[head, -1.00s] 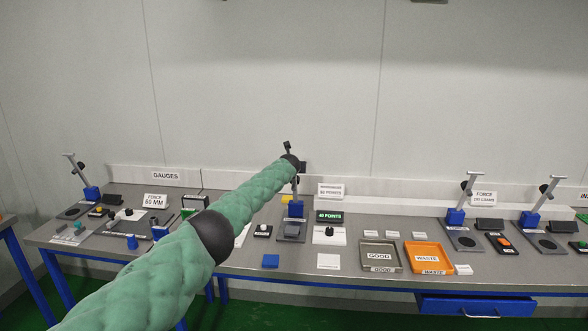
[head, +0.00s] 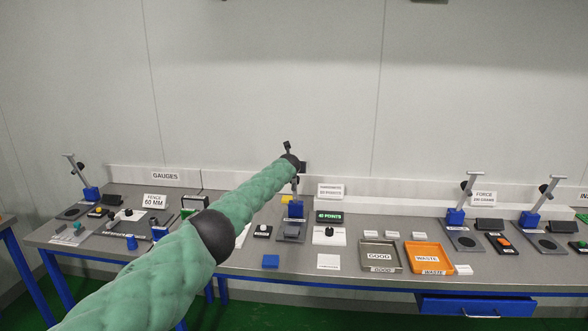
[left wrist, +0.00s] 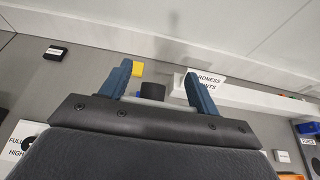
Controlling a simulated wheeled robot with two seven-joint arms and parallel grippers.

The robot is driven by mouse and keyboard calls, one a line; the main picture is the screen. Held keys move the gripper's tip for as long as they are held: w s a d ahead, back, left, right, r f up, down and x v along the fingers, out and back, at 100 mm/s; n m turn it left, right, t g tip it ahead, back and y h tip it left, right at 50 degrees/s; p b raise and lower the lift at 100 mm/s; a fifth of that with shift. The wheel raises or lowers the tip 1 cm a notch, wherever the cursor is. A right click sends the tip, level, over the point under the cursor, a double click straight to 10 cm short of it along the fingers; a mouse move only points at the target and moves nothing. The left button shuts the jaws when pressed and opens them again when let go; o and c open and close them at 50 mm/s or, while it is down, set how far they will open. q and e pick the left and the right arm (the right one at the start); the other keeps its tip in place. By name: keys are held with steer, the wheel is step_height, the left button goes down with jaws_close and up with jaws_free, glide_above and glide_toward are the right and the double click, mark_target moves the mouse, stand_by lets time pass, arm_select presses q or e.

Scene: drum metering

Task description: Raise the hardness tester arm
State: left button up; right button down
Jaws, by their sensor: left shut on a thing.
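The hardness tester has a blue block (head: 295,210) at the back of a grey plate (head: 291,231), near the middle of the bench in the head view. Its raised arm (head: 287,147) shows only at its top, above my left arm's dark wrist joint, which hides most of it. In the left wrist view my left gripper (left wrist: 160,78) has its two blue fingers on either side of a black cylindrical knob (left wrist: 152,92), with a light grey bar behind. It is shut on the tester arm; the exact contact is partly hidden. My right gripper is not in view.
A hardness sign (head: 331,191) and a green-lit display (head: 329,217) stand just right of the tester. A metal GOOD tray (head: 381,268) and an orange WASTE tray (head: 450,262) lie further right. Other testers stand at both ends. My left arm crosses over the bench.

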arm_select(q)
steer(key=shift+f, duration=0.25)
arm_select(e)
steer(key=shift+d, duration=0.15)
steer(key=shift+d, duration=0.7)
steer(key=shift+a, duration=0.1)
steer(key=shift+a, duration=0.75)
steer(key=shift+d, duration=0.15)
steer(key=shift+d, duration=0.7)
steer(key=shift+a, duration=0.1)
